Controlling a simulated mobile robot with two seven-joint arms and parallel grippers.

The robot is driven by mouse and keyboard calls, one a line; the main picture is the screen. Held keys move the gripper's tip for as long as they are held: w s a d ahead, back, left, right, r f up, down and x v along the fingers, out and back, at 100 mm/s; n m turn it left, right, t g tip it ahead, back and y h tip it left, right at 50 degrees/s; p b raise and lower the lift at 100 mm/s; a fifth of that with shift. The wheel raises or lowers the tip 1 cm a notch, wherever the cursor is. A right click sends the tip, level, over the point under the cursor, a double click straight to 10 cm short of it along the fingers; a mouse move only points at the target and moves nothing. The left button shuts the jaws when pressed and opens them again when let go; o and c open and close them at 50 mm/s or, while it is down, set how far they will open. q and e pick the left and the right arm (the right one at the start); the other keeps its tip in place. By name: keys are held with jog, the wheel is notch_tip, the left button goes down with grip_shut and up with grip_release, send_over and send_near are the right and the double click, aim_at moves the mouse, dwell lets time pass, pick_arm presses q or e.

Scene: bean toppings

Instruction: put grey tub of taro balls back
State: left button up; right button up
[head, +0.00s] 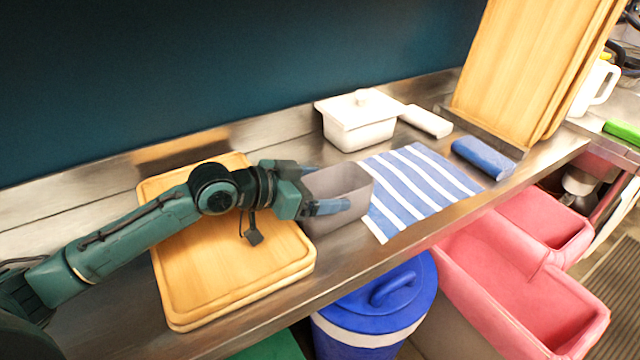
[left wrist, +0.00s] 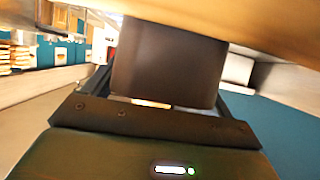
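The grey tub (head: 338,205) is an open, box-like container at the counter's middle, between the wooden boards and the striped cloth. Its grey inside shows, but I cannot make out any taro balls in it. My left gripper (head: 328,190) comes from the left with one finger along each long side of the tub, closed on it. In the left wrist view the tub (left wrist: 168,62) fills the space between the fingers. I cannot tell whether its base touches the counter. My right gripper is out of view.
Wooden boards (head: 235,275) lie under my left arm. A blue-and-white striped cloth (head: 420,185) lies right of the tub. A white lidded container (head: 358,130) stands behind, near a blue rolled item (head: 483,157). A blue lidded bin (head: 385,300) and pink bins (head: 500,275) are below the front edge.

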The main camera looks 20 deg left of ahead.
pick_arm(q)
jog(key=shift+o, duration=1.3)
jog(key=shift+r, duration=0.15)
jog(key=shift+r, duration=0.35)
jog(key=v, duration=1.2)
jog(key=shift+f+b, duration=0.2)
jog(key=shift+b, duration=0.1)
